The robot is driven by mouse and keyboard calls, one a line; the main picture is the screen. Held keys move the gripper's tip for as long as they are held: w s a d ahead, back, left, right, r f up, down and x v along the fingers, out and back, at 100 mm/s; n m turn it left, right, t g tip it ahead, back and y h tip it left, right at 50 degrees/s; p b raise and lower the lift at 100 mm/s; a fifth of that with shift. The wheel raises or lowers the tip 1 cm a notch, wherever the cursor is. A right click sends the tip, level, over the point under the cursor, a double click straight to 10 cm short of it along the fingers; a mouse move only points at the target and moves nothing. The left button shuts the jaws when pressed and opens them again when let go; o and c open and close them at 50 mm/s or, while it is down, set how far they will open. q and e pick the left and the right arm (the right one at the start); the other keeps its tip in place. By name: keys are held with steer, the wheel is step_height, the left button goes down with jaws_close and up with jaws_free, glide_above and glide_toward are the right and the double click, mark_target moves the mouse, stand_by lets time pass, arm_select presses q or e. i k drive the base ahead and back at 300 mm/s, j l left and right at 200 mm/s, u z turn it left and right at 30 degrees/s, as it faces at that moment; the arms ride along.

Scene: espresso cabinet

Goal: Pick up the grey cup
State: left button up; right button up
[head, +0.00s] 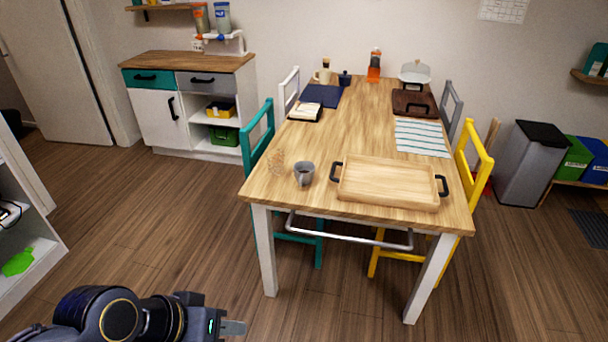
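The grey cup (304,174) stands upright near the front left of the wooden table (345,130), with a dark inside. Nothing holds it. My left gripper (234,327) shows at the bottom of the head view, in front of and below the table's front edge, well apart from the cup. Its fingers point right and look like one short grey piece from this side, so I cannot tell whether they are apart. My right gripper is not in view.
A wooden tray (388,184) with black handles lies right of the cup. A teal chair (257,140) and a yellow chair (472,160) flank the table. Floor (190,220) left of the table is clear.

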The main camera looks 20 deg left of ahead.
mark_target(304, 171)
steer(key=i+j, duration=0.5)
steer(key=j, duration=0.25)
steer(key=i+j+z, duration=0.1)
steer(key=i+j, duration=0.45)
steer(key=j, duration=0.2)
steer(key=i+j, duration=0.25)
steer(key=j, duration=0.15)
steer(key=i+j+z, duration=0.1)
steer(key=i+j, duration=0.4)
steer(key=j, duration=0.3)
